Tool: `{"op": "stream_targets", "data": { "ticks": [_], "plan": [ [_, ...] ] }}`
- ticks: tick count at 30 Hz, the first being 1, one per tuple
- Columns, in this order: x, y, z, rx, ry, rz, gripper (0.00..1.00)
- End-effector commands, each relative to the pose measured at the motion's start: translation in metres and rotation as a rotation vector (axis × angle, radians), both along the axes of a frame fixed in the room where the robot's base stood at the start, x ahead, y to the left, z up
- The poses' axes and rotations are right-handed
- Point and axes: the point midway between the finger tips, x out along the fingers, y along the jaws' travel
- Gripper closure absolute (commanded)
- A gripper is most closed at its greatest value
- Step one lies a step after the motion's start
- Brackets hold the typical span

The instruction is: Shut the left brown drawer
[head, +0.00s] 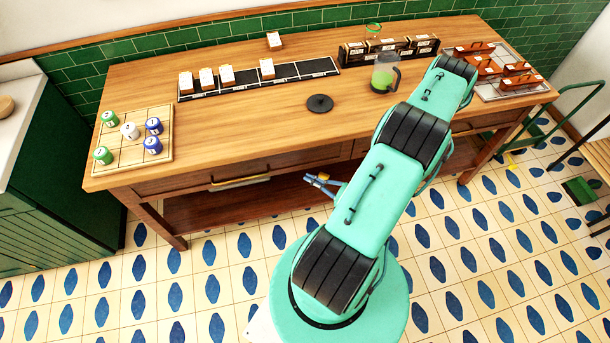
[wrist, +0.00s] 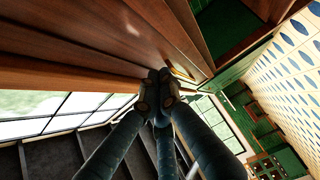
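The left brown drawer (head: 200,184) is in the front of the wooden table, left of centre in the head view, with a pale yellow bar handle (head: 240,181). I cannot tell how far it stands out. My gripper (head: 313,179) is low in front of the table, right of that handle and apart from it, pointing left. In the wrist view, the fingertips (wrist: 154,90) are drawn together with nothing visible between them, close to a brown wooden face (wrist: 125,35). A yellow handle (wrist: 182,73) shows just beyond the tips. Contact with the wood cannot be judged.
The tabletop (head: 240,125) holds a board with green, white and blue pieces (head: 165,148), a black rack (head: 300,72), a jug (head: 384,75) and a dark disc (head: 320,103). A lower shelf (head: 235,205) is under the drawers. The tiled floor (head: 215,250) at front left is clear.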

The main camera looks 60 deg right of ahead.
Motion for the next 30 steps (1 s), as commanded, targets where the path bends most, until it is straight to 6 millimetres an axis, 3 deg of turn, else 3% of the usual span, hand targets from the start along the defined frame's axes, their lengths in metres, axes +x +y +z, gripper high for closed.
{"op": "stream_targets", "data": {
  "ticks": [15, 30],
  "plan": [
    [-0.049, 0.000, 0.000, -0.001, 0.000, -0.001, 1.00],
    [-0.058, 0.000, 0.000, 0.000, 0.000, 0.000, 1.00]
  ]
}}
